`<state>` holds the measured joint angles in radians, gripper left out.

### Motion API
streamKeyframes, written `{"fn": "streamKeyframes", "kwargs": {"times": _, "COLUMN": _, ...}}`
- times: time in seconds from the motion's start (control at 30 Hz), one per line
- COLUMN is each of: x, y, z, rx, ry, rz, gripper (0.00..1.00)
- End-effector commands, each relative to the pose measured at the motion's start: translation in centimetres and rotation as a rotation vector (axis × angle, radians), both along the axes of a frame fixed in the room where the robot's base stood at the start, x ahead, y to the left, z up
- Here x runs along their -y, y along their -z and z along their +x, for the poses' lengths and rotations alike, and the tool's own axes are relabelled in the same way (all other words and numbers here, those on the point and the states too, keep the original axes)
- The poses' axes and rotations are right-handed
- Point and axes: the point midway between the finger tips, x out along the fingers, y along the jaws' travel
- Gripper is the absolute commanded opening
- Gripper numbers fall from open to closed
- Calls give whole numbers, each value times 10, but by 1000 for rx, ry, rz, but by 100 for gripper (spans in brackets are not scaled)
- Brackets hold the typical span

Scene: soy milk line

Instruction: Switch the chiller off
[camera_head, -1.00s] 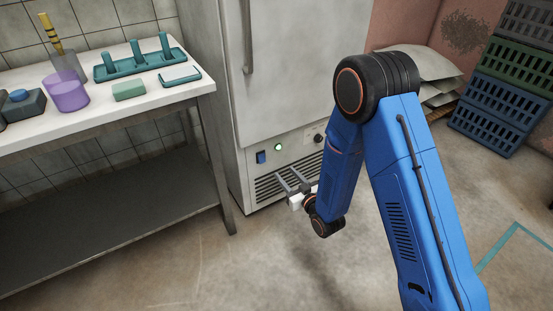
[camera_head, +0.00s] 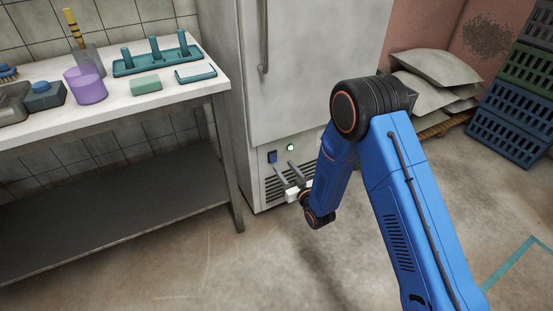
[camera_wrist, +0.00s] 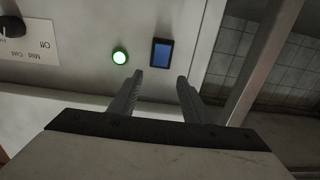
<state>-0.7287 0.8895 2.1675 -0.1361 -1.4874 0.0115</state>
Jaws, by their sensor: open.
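The chiller (camera_head: 300,90) is a tall pale cabinet with a long door handle. Its lower panel holds a blue rocker switch (camera_head: 272,157) and a lit green lamp (camera_head: 290,148). In the wrist view the blue switch (camera_wrist: 162,52) sits in a dark frame, with the green lamp (camera_wrist: 120,57) to its left. My gripper (camera_head: 284,165) is open and empty, in front of the panel just below the switch. In the wrist view its fingertips (camera_wrist: 160,78) appear below the switch, apart from it.
A white-topped table (camera_head: 215,85) with a purple cup (camera_head: 86,86), a teal peg rack (camera_head: 155,62) and a green sponge (camera_head: 145,85) stands left of the chiller. Sacks (camera_head: 435,68) and stacked crates (camera_head: 510,130) are at the right. The floor in front is clear.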

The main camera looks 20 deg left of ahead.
Motion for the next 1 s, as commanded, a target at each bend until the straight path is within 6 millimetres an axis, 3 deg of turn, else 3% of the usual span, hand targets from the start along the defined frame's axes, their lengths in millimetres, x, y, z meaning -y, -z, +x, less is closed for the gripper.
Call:
{"fn": "streamKeyframes", "kwargs": {"times": 0.4, "x": -49, "y": 0, "z": 42, "rx": 0, "ry": 0, "rz": 0, "gripper": 44}}
{"fn": "streamKeyframes", "kwargs": {"times": 0.87, "x": -58, "y": 0, "z": 50, "rx": -1, "ry": 0, "rz": -1, "gripper": 44}}
{"fn": "streamKeyframes", "kwargs": {"times": 0.9, "x": -58, "y": 0, "z": 50, "rx": -1, "ry": 0, "rz": -1, "gripper": 41}}
{"fn": "streamKeyframes", "kwargs": {"times": 1.0, "x": -58, "y": 0, "z": 50, "rx": -1, "ry": 0, "rz": -1, "gripper": 17}}
